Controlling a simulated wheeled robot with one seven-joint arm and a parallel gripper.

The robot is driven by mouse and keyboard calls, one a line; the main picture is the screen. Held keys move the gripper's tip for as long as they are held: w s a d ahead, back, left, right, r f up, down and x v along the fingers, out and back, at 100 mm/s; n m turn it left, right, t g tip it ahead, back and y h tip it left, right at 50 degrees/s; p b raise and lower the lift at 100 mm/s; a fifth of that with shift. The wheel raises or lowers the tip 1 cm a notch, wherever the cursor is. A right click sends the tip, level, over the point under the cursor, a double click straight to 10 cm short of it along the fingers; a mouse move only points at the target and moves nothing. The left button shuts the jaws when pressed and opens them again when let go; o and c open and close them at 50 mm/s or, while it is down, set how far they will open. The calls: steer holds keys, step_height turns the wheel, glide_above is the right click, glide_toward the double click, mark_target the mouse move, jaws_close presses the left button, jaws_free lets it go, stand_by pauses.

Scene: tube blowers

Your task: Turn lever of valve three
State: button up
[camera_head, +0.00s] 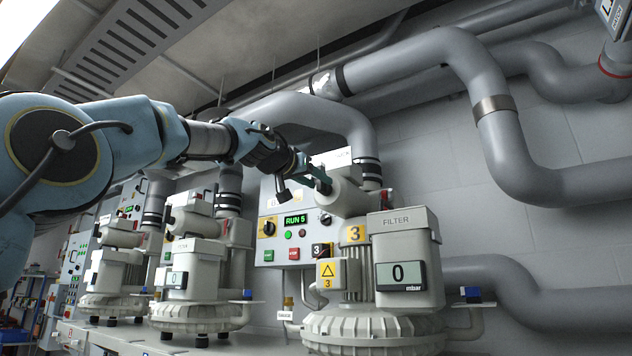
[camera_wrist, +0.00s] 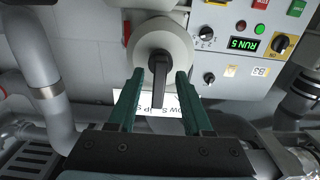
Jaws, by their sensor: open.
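The blower marked 3 (camera_head: 356,234) stands at the front right in the head view, with a pale round valve body (camera_head: 350,197) at its upper left. In the wrist view this valve body (camera_wrist: 165,42) shows end-on, with a dark lever (camera_wrist: 159,80) across its face. My gripper (camera_wrist: 160,82) has its two green fingers apart, one on each side of the lever, with gaps visible. How deep the fingers reach along it I cannot tell. In the head view my gripper (camera_head: 320,177) is at the valve, and the lever cannot be made out there.
A control panel (camera_head: 283,240) with a RUN 5 display stands behind the blower. A filter box (camera_head: 405,262) reading 0 mbar is on its right. Similar blowers (camera_head: 188,280) stand to the left. Large grey pipes (camera_head: 490,100) run above and to the right.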

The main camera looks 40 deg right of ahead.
steer(key=b+v, duration=0.7)
steer(key=v, duration=0.4)
stand_by(0.4)
steer(key=w+a+f+n+t+y, duration=0.1)
steer(key=w+a+f+n+y, duration=0.15)
steer(key=w+f, duration=0.55)
steer(key=w+a+f+n+t+y, duration=0.1)
steer(key=w+a+f+y, duration=0.25)
steer(key=f, duration=0.75)
steer(key=w+a+f+n+t+y, duration=0.1)
steer(key=w+a+f+n+y, duration=0.1)
steer(key=w+f, duration=0.6)
steer(key=a+f+n+g+y, duration=0.1)
steer(key=a+f+n+y, duration=0.1)
steer(key=a+f, duration=0.75)
steer(key=a+f+n+y, duration=0.1)
steer(key=a+f+y, duration=0.35)
steer(key=f, duration=0.75)
steer(key=s+a+f+n+g+y, duration=0.1)
steer(key=s+a+f+n+g, duration=0.1)
steer(key=s+a+f, duration=0.6)
steer(key=s+a+f+n+g+y+p, duration=0.1)
steer(key=s+a+f+n+g, duration=0.2)
steer(key=s+a+f, duration=0.6)
steer(key=a+f, duration=0.5)
steer(key=a, duration=0.3)
steer(key=shift+s+a+y+p, duration=0.2)
steer(key=shift+s+y+p, duration=0.1)
steer(key=shift+y, duration=0.05)
